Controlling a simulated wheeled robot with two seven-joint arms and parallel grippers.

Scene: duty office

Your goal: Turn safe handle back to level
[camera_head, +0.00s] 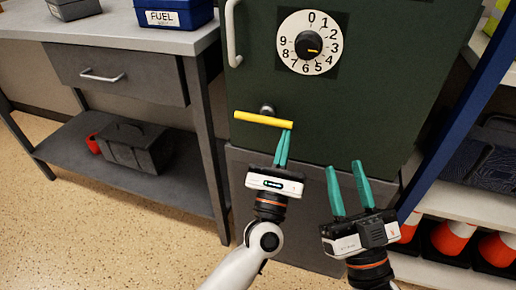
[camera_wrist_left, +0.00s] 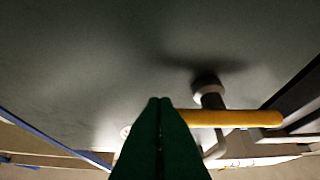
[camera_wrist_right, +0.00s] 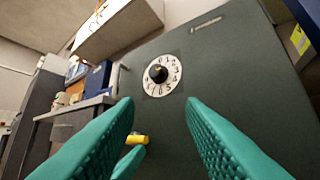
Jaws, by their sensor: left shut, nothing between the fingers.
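The dark green safe (camera_head: 400,95) fills the upper middle of the head view. Its yellow bar handle (camera_head: 262,119) sits on a dark round hub and looks about parallel to the safe's bottom edge. The handle also shows in the left wrist view (camera_wrist_left: 240,118), with part of it hidden behind the fingers, and in the right wrist view (camera_wrist_right: 137,139). My left gripper (camera_head: 286,133) is shut and empty, its tips just below the handle's right end; I cannot tell whether they touch. My right gripper (camera_head: 344,167) is open and empty, lower right of the handle.
A numbered dial (camera_head: 309,43) is above the handle, and a grey pull bar (camera_head: 232,35) is at the safe's left edge. A blue-posted shelf (camera_head: 480,85) with orange cones stands right. Open floor lies lower left.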

